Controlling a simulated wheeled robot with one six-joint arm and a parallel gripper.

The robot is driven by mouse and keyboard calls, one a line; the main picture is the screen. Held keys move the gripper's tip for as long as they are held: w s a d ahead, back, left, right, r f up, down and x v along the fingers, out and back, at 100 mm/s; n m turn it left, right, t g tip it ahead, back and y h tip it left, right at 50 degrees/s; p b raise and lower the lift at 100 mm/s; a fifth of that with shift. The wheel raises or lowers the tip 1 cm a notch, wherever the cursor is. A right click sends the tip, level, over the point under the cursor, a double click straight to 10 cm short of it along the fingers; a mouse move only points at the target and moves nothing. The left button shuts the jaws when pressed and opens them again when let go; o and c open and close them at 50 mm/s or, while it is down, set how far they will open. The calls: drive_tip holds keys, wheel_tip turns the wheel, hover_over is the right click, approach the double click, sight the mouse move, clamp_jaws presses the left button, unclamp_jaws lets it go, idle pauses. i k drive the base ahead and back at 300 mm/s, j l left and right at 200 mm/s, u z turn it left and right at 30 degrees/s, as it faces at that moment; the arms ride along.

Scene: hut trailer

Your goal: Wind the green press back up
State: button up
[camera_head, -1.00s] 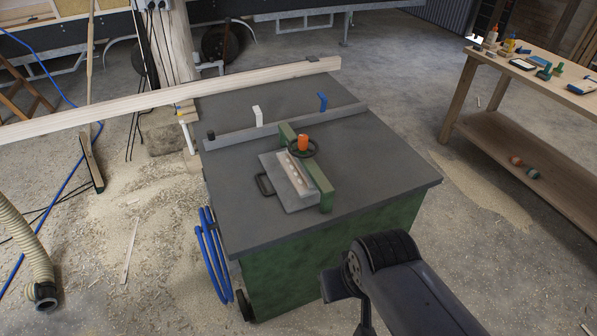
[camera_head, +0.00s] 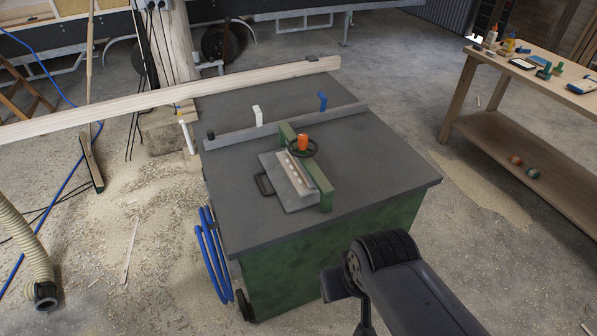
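The green press (camera_head: 319,182) is a green bar standing on the dark top of a green machine table (camera_head: 380,160). A dark handwheel (camera_head: 312,150) with an orange knob (camera_head: 303,142) sits on top of it. A grey sloped plate (camera_head: 281,182) with several pale round spots along a strip lies against the bar's left side, with a dark loop handle (camera_head: 263,184) at its left. My dark arm comes in from the bottom right, in front of the table. The fingers of my gripper do not show.
A grey fence (camera_head: 230,134) with a white and a blue upright piece crosses the table top. A long wooden beam (camera_head: 150,100) lies along its back edge. Blue hoses (camera_head: 214,255) hang at its left side. A wooden workbench (camera_head: 520,85) with tools stands right. The table's right part is clear.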

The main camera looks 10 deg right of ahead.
sight(302, 139)
drive_tip(key=i+l, duration=0.4)
drive_tip(key=i, duration=0.15)
drive_tip(key=i+l+z, duration=0.15)
drive_tip(key=i+l, duration=0.2)
drive_tip(key=i, duration=0.15)
